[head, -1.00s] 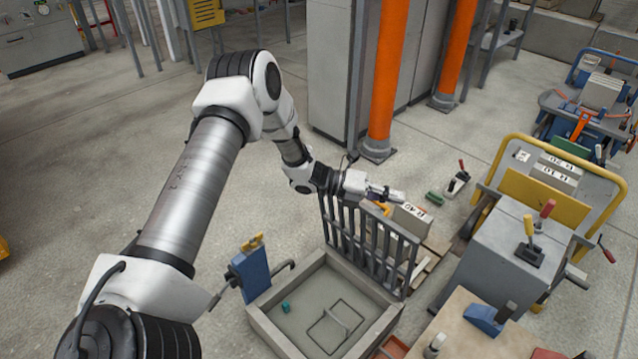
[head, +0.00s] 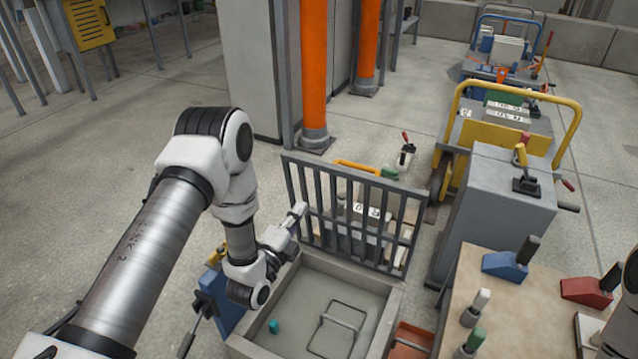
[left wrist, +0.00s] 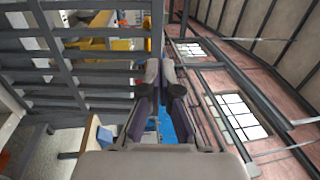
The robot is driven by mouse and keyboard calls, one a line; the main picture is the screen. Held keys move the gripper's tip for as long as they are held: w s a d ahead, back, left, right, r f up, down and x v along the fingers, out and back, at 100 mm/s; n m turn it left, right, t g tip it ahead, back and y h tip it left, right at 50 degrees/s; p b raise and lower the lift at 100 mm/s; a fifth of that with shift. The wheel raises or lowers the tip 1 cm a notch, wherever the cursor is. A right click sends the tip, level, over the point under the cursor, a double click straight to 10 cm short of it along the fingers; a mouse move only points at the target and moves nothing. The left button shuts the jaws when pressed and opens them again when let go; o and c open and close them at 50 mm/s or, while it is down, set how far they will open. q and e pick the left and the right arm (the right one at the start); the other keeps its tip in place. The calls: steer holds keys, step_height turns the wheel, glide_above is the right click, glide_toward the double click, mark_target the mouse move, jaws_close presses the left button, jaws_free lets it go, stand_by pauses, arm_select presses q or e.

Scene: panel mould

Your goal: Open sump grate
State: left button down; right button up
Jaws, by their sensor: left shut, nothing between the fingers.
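The sump grate (head: 350,172) is a dark grey barred panel. It stands upright along the far edge of the concrete sump (head: 390,312), leaving the basin open from above. My left gripper (head: 299,211) is beside the grate's left end, above the basin's far left corner. Its fingers are shut and empty. In the left wrist view the shut fingers (left wrist: 163,72) show in the middle, with the grate's bars (left wrist: 90,73) on the left. I cannot tell whether the fingers touch the grate's end bar. My right gripper is out of view.
A small teal piece (head: 273,326) and a wire loop lie in the basin. A blue post (head: 228,300) stands at its left. A grey cabinet with levers (head: 495,215) and a bench with tools (head: 505,265) stand to the right. Orange pipes (head: 314,70) rise behind.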

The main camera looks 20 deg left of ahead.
mark_target(327, 169)
arm_select(q)
steer(key=w+b, duration=0.1)
steer(key=w, duration=0.3)
steer(key=w+r+b, duration=0.1)
steer(key=w, duration=0.2)
steer(key=w+b, duration=0.1)
steer(key=w, duration=0.3)
steer(key=shift+w+d+r, duration=0.25)
steer(key=shift+w+r, duration=0.05)
steer(key=shift+w+r+b, duration=0.15)
steer(key=shift+w+b, duration=0.15)
steer(key=shift+w, duration=0.05)
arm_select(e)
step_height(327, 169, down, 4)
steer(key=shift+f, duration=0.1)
